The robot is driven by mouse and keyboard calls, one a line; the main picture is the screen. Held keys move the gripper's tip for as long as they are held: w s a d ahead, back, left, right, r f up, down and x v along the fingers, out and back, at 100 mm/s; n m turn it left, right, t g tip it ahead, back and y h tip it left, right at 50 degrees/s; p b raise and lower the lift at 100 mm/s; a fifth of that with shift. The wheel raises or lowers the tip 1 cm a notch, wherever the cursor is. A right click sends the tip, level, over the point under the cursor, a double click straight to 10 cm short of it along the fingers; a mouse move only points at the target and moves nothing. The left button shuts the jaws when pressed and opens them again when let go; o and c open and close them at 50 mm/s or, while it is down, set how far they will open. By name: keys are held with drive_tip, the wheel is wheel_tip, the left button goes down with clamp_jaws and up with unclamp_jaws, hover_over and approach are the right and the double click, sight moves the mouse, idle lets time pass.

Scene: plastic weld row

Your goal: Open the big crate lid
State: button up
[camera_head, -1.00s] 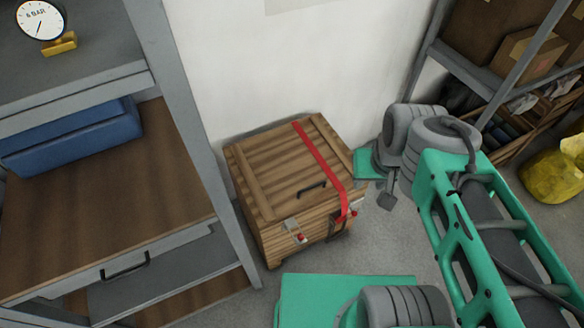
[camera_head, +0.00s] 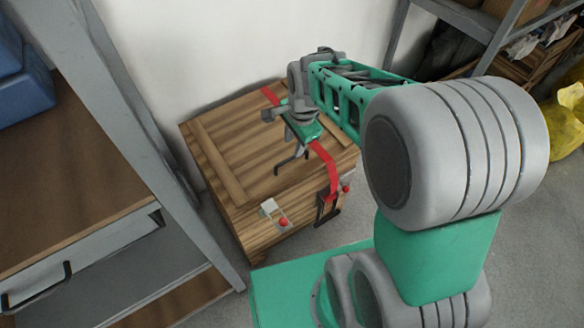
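The big wooden crate (camera_head: 245,228) stands on the floor by the wall, its lid (camera_head: 225,158) down. A red strap (camera_head: 324,165) runs over the lid and down the front, partly hidden behind my gripper. On the front are a left latch with a red knob (camera_head: 275,215), a right red knob (camera_head: 346,188) and a dark buckle (camera_head: 327,206). My gripper (camera_head: 283,124) is over the lid's right half, just behind the handle. Whether it touches the strap, or is open, I cannot tell.
A grey shelf post (camera_head: 150,130) and workbench (camera_head: 60,170) stand close on the crate's left. The wall (camera_head: 200,45) is right behind it. A shelf rack (camera_head: 480,40) and yellow bag (camera_head: 568,115) are at the right.

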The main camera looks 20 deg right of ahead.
sight(291, 158)
drive_tip(key=f+b, duration=0.1)
drive_tip(key=f, duration=0.2)
drive_tip(key=w+f, duration=0.1)
drive_tip(key=f, duration=0.3)
drive_tip(key=shift+w+a+f+b, duration=0.1)
drive_tip(key=shift+w+a+b, duration=0.1)
drive_tip(key=shift+b, duration=0.15)
clamp_jaws()
idle(1.0)
